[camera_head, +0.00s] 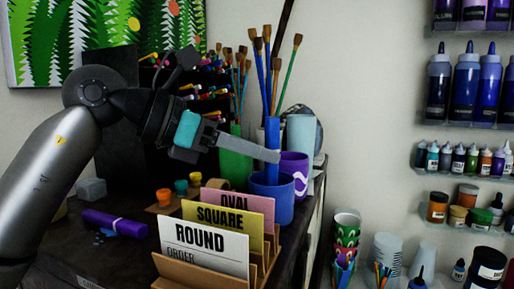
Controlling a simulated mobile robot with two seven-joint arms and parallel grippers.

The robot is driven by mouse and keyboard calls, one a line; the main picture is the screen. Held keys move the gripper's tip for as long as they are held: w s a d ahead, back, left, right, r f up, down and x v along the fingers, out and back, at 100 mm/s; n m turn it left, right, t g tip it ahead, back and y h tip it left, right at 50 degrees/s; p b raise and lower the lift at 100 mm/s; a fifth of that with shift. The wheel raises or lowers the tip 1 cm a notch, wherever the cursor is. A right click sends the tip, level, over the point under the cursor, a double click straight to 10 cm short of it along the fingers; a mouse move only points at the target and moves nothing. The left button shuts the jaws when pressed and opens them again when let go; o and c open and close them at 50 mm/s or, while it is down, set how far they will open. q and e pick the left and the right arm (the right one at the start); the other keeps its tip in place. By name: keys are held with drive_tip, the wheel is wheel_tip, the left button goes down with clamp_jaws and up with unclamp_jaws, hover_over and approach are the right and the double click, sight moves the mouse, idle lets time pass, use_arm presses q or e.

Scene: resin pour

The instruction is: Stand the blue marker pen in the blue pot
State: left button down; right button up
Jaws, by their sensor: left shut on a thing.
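The blue marker pen (272,131) stands upright, its lower part inside the blue pot (272,202). My left gripper (272,155) reaches in from the left and is shut on the pen just above the pot's rim. The pen's lower end is hidden by the pot wall, so I cannot tell whether it touches the bottom. The blue pot stands on the dark tabletop near its right edge. My right gripper is not in view.
A purple mug (296,165) stands close behind the pot. A green pot (236,160) with brushes is behind my gripper. A card holder with the ROUND card (206,250) stands in front. A purple roll (115,223) lies at the left. Shelves of bottles (466,85) line the right wall.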

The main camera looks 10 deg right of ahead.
use_arm(q)
drive_tip(key=shift+f, duration=0.3)
drive_tip(key=c, duration=0.7)
unclamp_jaws()
drive_tip(key=b+v, duration=0.1)
drive_tip(key=v, duration=1.4)
drive_tip(key=shift+a+r, duration=0.1)
